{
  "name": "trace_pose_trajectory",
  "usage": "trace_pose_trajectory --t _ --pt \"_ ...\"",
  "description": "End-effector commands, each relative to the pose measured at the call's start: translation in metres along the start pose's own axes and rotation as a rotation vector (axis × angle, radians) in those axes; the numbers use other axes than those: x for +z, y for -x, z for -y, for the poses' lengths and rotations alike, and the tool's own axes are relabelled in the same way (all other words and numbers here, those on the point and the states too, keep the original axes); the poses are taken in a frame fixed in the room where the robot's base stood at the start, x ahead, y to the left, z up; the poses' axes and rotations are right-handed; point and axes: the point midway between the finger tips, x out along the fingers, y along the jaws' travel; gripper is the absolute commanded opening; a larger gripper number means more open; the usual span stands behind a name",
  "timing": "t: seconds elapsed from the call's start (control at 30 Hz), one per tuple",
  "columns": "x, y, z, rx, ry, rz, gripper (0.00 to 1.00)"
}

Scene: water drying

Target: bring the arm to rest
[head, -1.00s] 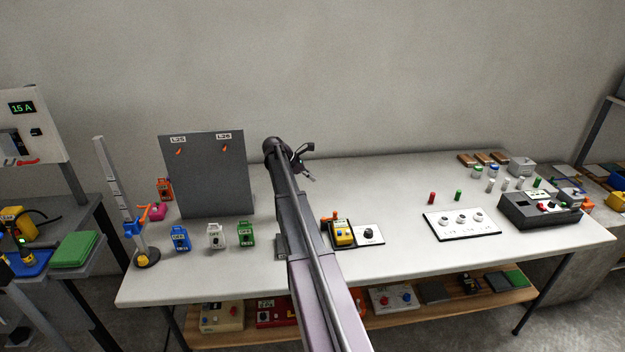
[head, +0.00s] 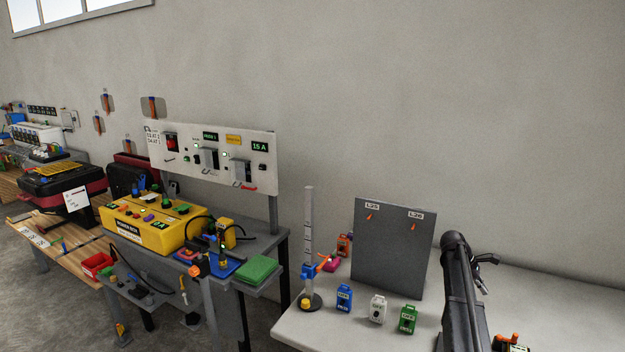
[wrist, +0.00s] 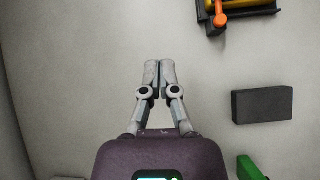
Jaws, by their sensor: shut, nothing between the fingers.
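My gripper (wrist: 159,75) is shut and empty, its two fingers side by side, in the wrist view. In the wrist view it shows against the white table top (wrist: 60,85), with no object at its fingertips. In the head view my gripper (head: 487,275) is small and dark, at the end of my raised arm at the right. It is to the right of the grey panel (head: 385,245) labelled L25 and L26. The fingertips are too small in the head view to make out well.
Blue (head: 344,298), white (head: 378,309) and green (head: 408,320) lockout tags stand before the panel. An upright post (head: 309,235) stands at its left. A side bench holds a yellow box (head: 155,222). In the wrist view a dark block (wrist: 262,105) lies right of my gripper.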

Motion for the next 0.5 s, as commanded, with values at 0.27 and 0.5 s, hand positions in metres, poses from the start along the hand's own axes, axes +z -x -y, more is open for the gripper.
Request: trace_pose_trajectory --t 0.27,0.5 --pt "-0.051 0.058 0.119 -0.002 -0.257 -0.2 0.0" --pt "-0.088 0.104 0.227 -0.087 -0.498 -0.379 0.0"
